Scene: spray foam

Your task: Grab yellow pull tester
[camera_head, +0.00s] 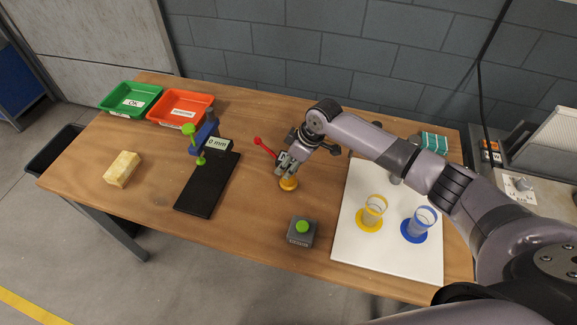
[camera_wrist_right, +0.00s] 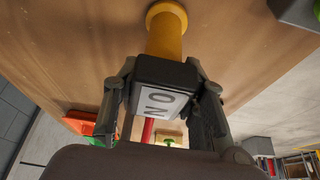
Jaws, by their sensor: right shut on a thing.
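The yellow pull tester (camera_head: 289,184) stands on the wooden table near its middle. In the right wrist view it shows a yellow post and round foot (camera_wrist_right: 166,28) and a dark box with a display (camera_wrist_right: 160,100). A red lever (camera_head: 263,146) sticks out to the left of it. My right gripper (camera_head: 285,170) is shut on the tester, one finger on each side of the dark box, and partly hides it in the head view. I cannot tell whether the foot touches the table. My left gripper is not in view.
A grey box with a green button (camera_head: 302,231) stands in front. A black-based gauge (camera_head: 207,190) and a yellow foam block (camera_head: 122,168) are left. A white board (camera_head: 390,254) with two cups is right. Green (camera_head: 112,105) and red (camera_head: 163,117) trays sit back left.

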